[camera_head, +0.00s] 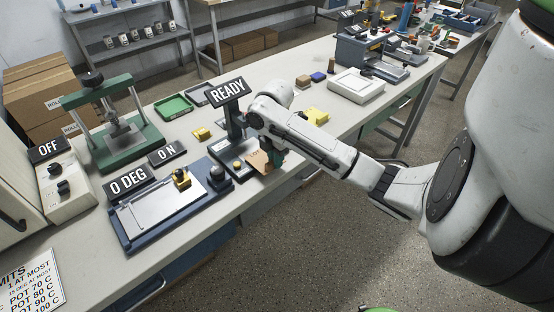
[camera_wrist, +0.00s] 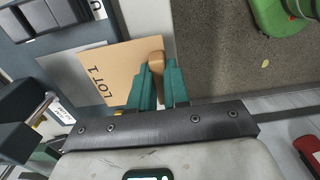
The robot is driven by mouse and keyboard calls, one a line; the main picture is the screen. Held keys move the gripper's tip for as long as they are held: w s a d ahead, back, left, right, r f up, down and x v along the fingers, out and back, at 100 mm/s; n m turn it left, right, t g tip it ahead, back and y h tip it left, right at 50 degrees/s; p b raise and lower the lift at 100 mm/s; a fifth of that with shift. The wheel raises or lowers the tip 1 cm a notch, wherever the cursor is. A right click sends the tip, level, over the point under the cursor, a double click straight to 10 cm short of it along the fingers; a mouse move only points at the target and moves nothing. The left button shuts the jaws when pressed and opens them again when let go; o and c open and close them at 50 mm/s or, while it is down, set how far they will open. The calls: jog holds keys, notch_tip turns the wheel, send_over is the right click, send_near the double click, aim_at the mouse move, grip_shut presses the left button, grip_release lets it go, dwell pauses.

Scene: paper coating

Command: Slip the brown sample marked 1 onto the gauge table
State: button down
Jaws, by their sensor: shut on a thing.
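The brown sample (camera_wrist: 100,80), a flat card printed "LOT 1", has a small brown tab (camera_wrist: 156,60) at its right edge. My gripper (camera_wrist: 162,82) has its green fingers shut on the sample at that tab. In the head view the sample (camera_head: 260,162) is held at the front edge of the gauge with the READY sign (camera_head: 228,92), and my gripper (camera_head: 276,158) is just right of it. The gauge's dark base (camera_head: 222,151) stands on the bench. I cannot tell whether the sample touches the gauge table.
Left of the gauge is a blue-framed plate device with a 0 DEG sign (camera_head: 128,183). A green press (camera_head: 128,150) and a switch box marked OFF (camera_head: 65,190) stand further left. Yellow blocks (camera_head: 318,116) and a white scale (camera_head: 356,84) are beyond my arm.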

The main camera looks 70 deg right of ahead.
aim_at(262, 154)
jog(key=shift+w+d+b, duration=0.2)
jog(key=shift+w+d, duration=0.35)
jog(key=shift+w, duration=0.4)
jog(key=shift+w+d+b, duration=0.25)
jog(key=shift+w+d, duration=0.3)
jog(key=shift+w, duration=0.4)
jog(key=shift+w+d+b, duration=0.2)
jog(key=shift+w+d, duration=0.35)
jog(key=shift+w, duration=0.4)
jog(key=shift+f, duration=0.45)
jog(key=c, duration=1)
grip_release()
notch_tip(262, 154, up, 11)
jog(key=shift+f, duration=0.1)
